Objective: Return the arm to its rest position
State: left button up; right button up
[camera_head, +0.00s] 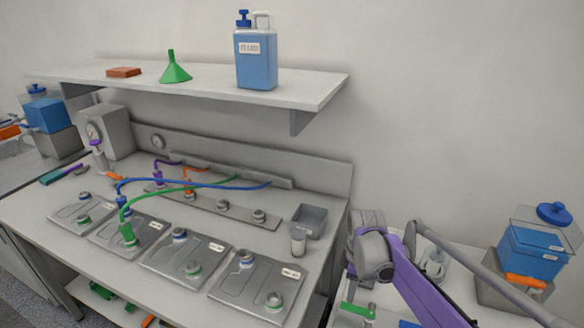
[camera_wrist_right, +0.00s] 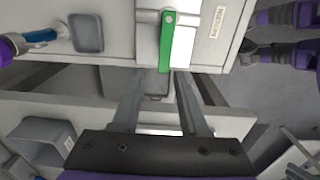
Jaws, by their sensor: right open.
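My right arm (camera_head: 425,290) comes in from the lower right of the head view, with a purple link and a grey joint beside the bench's right end. Its fingers are not clearly visible there. In the wrist view my right gripper (camera_wrist_right: 158,82) is open, with two grey fingers apart and nothing held between them. A green lever (camera_wrist_right: 166,42) on a white fixture lies beyond the fingertips; I cannot tell the gap to it. My left gripper is not in view.
The workbench (camera_head: 60,255) carries several grey plates, coloured hoses and a small grey bin (camera_head: 309,221). A shelf (camera_head: 300,90) above holds a blue jug (camera_head: 256,65) and a green funnel (camera_head: 175,70). A blue container (camera_head: 532,250) stands at the right. The wall area above my arm is clear.

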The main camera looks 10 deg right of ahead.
jog(key=s+a+m+t, duration=0.2)
jog(key=s+m, duration=0.3)
jog(key=s, duration=0.5)
jog(key=s+a+m+t, duration=0.3)
jog(key=s+m, duration=0.3)
jog(key=s, duration=0.4)
jog(key=shift+s+a+f+m+t, duration=0.25)
jog(key=shift+s+a+m+t, duration=0.1)
jog(key=shift+a, duration=0.5)
